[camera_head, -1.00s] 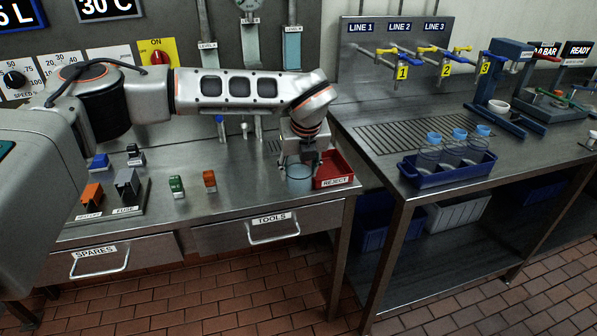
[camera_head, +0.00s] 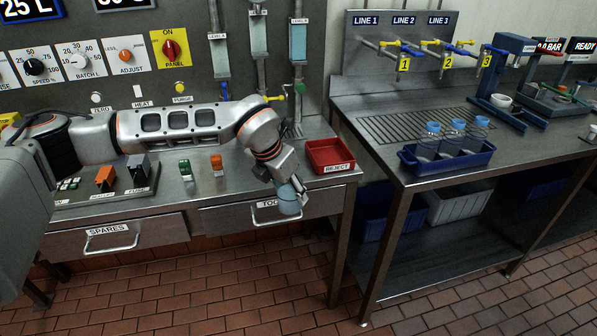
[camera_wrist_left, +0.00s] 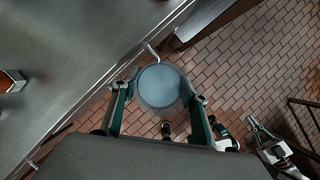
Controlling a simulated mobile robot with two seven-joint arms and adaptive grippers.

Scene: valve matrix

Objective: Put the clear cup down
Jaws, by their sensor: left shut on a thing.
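The clear cup (camera_head: 289,202) looks pale blue and is held in my left gripper (camera_head: 290,190). In the head view it is in front of the bench's front edge, over the face of the TOOLS drawer. In the left wrist view the cup (camera_wrist_left: 160,88) sits between the two fingers of my left gripper (camera_wrist_left: 160,100), with brick floor behind it and the bench edge to its left. The cup is off the bench top. What seems to be my right gripper (camera_wrist_left: 268,143) shows at the lower right of the wrist view, too small to tell its state.
A red REJECT tray (camera_head: 331,168) stands on the bench (camera_head: 240,180) just right of my left gripper. Green and orange switches (camera_head: 217,164) stand to the left. The right bench holds a blue rack (camera_head: 448,162) with several bottles. A gap with floor separates the benches.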

